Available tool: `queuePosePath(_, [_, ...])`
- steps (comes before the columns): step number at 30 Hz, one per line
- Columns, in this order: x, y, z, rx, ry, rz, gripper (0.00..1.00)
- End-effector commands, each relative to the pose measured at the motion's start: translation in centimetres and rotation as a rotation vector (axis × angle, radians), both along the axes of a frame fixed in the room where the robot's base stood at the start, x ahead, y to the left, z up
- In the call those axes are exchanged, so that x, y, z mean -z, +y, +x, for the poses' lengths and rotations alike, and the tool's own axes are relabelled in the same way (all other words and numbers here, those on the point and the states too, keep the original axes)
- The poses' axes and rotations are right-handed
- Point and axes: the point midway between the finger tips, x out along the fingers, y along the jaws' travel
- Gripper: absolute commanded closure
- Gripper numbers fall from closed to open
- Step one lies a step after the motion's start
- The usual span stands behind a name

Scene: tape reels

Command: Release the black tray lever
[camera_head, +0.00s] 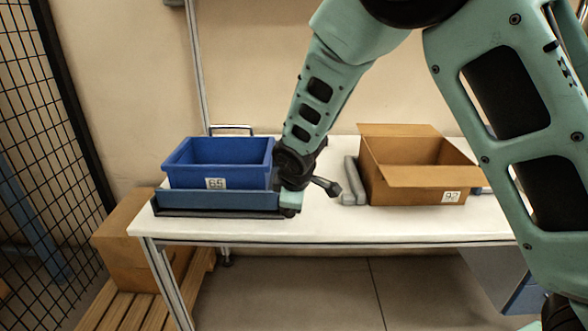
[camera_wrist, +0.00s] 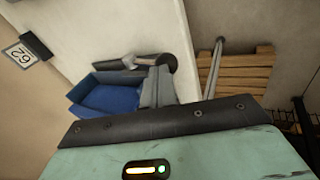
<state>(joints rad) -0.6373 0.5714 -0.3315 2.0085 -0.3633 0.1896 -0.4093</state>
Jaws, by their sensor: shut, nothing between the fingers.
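The blue bin labelled 65 (camera_head: 222,155) sits upright in a tray with a blue front plate (camera_head: 200,199) and a dark base, at the left of the table. My gripper (camera_head: 289,209) is low at the tray's right front corner. In the wrist view its grey fingers (camera_wrist: 160,74) are together, with no gap that I can see. A dark rounded part with a pale end (camera_wrist: 150,62), possibly the lever, lies right at the fingertips; I cannot tell whether they touch. The bin (camera_wrist: 108,98) also shows there. My wrist hides the tray's right end in the head view.
An open cardboard box (camera_head: 415,184) stands on the right of the white table (camera_head: 330,226), beside grey bars (camera_head: 353,182). A dark bar (camera_head: 325,186) sticks out right of my gripper. A wooden pallet (camera_head: 140,296) with a carton and a wire fence are at left.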

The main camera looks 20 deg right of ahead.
Motion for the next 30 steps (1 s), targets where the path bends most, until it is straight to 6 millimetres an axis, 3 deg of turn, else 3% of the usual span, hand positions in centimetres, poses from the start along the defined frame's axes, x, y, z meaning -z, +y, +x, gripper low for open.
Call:
queuePosePath(21, [1.38, 0.18, -0.73, 0.000, 0.007, -0.003, 1.00])
queuePosePath(30, [0.54, 0.14, -0.60, 0.000, 0.008, -0.003, 1.00])
